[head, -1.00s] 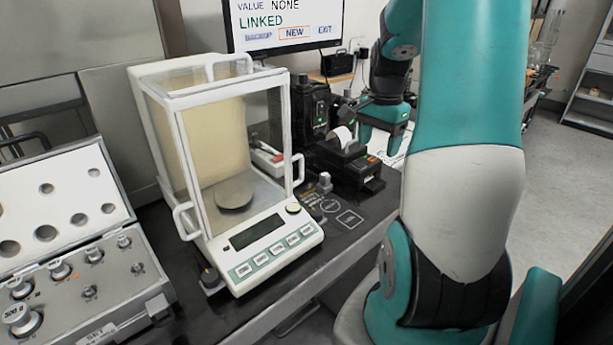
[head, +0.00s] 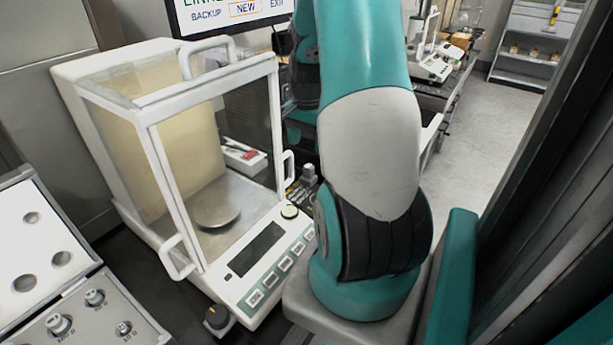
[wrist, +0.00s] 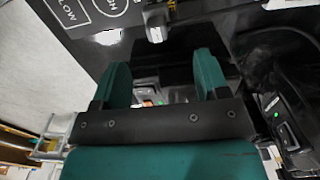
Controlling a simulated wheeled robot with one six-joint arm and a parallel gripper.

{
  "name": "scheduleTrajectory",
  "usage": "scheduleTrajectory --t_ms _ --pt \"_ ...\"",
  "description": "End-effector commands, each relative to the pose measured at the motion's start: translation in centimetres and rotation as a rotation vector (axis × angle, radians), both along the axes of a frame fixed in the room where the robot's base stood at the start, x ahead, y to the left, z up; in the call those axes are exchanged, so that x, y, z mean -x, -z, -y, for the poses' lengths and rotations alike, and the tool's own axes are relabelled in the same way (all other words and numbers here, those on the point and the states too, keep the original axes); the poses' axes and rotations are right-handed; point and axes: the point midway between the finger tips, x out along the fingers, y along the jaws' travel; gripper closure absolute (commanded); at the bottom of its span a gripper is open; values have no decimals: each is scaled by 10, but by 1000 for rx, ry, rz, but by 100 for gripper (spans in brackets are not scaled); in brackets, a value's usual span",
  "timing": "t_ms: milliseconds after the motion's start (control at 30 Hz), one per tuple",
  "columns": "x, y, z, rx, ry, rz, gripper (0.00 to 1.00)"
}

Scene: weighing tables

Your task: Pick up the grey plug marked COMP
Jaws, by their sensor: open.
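A small grey plug (wrist: 154,26) stands on the dark table top in the wrist view, beside white-printed labels. It is probably the same small grey piece (head: 309,172) just right of the balance in the head view. I cannot read COMP on it in either view. My gripper (wrist: 162,68) is open in the wrist view, with two teal fingers apart and nothing held between them. The plug is beyond the fingertips, near the middle of the gap in the picture. In the head view my arm hides most of the gripper and the table around it.
A glass-walled balance (head: 257,252) stands left of my arm. A case of weights (head: 72,318) lies at lower left. A monitor (head: 235,12) is behind. A dark device with a green light (wrist: 290,130) is right of my gripper in the wrist view.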

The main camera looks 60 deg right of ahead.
Motion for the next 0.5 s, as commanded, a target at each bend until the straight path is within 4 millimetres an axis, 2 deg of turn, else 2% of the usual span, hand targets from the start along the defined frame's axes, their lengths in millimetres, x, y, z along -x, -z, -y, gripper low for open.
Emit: scheduleTrajectory --t_ms 33,133,367,500 --pt "1 12 0 -4 0 -4 32" --pt "0 29 -1 -3 0 -3 32" --pt "0 46 -1 0 0 0 32" --pt "2 66 -3 -4 0 -4 32"
